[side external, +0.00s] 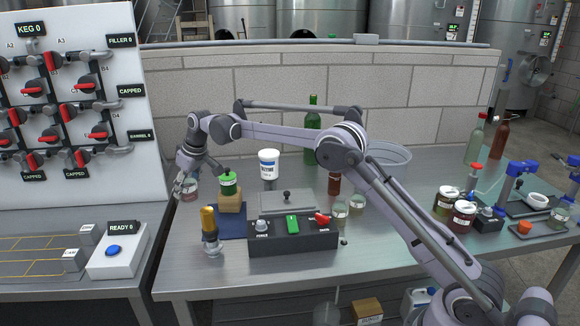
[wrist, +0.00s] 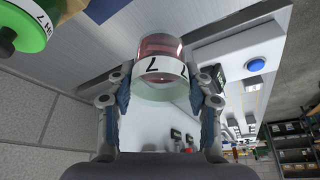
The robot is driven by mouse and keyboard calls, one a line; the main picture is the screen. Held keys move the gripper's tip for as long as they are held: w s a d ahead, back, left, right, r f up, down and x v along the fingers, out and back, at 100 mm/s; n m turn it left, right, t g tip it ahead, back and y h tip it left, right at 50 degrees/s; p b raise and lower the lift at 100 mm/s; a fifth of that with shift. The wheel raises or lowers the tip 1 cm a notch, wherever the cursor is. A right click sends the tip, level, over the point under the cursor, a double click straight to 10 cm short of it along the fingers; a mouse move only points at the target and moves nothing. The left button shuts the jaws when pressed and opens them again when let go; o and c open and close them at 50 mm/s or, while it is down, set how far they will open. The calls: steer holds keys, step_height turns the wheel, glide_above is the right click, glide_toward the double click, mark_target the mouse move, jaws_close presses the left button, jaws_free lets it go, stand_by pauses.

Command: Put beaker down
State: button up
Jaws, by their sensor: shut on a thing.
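The beaker (wrist: 160,69) is a clear round vessel with a white band marked 7 and a reddish content. My gripper (wrist: 162,82) is shut on it, one finger on each side. In the side external view my gripper (side external: 187,184) is at the left end of the steel table (side external: 190,272), left of the green-capped container (side external: 229,183). The beaker (side external: 191,190) shows there only in part, behind the fingers. I cannot tell whether its base touches the table.
A yellow-topped tool (side external: 209,228) and a control box (side external: 293,236) stand nearer the front. A ready-button box (side external: 118,250) is on the left bench.

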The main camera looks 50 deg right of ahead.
steer(key=shift+n, duration=0.3)
steer(key=f, duration=0.3)
steer(key=a+f, duration=0.1)
steer(key=f, duration=0.2)
steer(key=shift+w+a+f, duration=0.1)
steer(key=shift+a+f, duration=0.05)
steer(key=shift+f, duration=2.1)
steer(key=shift+f, duration=0.1)
steer(key=o, duration=1.3)
